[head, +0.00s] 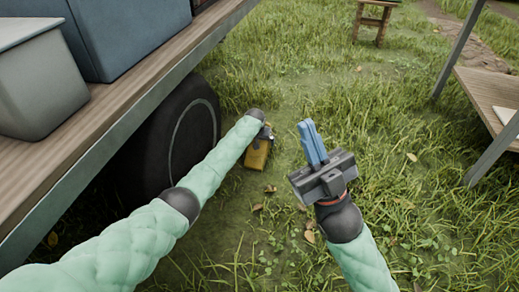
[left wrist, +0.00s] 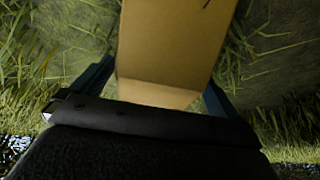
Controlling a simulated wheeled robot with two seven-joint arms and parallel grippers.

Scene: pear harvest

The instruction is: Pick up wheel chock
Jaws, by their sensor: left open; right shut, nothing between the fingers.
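The wheel chock (head: 257,154) is a yellow-orange block on the grass beside the trailer's tyre in the head view. My left arm reaches down to it, and its wrist hides part of the chock and most of the left gripper (head: 264,133). In the left wrist view the chock (left wrist: 165,50) fills the middle, between the two blue fingers of the open left gripper (left wrist: 157,85). I cannot tell whether the fingers touch it. My right gripper (head: 312,143) is shut and empty, raised above the grass to the right of the chock.
A black tyre (head: 182,135) stands just left of the chock under a wooden trailer bed (head: 120,97) carrying grey and blue bins (head: 38,80). A wooden table (head: 490,98) with metal legs is at the right. A stool (head: 371,20) stands farther back. Open grass lies between.

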